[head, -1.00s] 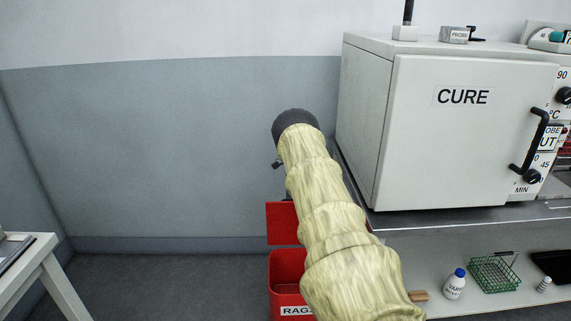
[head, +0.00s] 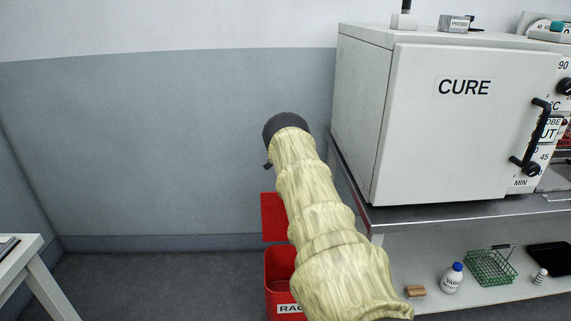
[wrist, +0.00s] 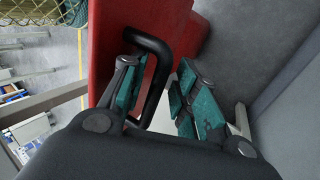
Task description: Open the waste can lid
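The red waste can (head: 279,266) stands on the floor, partly hidden behind my arm. Its red lid (head: 273,218) stands raised at the back of the can, and part of the can's opening shows. In the wrist view, the red lid (wrist: 105,60) fills the upper middle, with a black loop handle (wrist: 157,78) on it. My gripper (wrist: 162,70) is open, with teal pads. The handle's long bar shows between the two fingers, closer to the left one; I cannot tell whether they touch. In the head view my sleeved arm hides the fingers.
A white CURE oven (head: 440,120) stands on a metal bench right of my arm. The shelf below holds a white bottle (head: 452,278), a green wire basket (head: 490,266) and a brown block (head: 415,291). A white table (head: 30,262) is at left. The floor between is clear.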

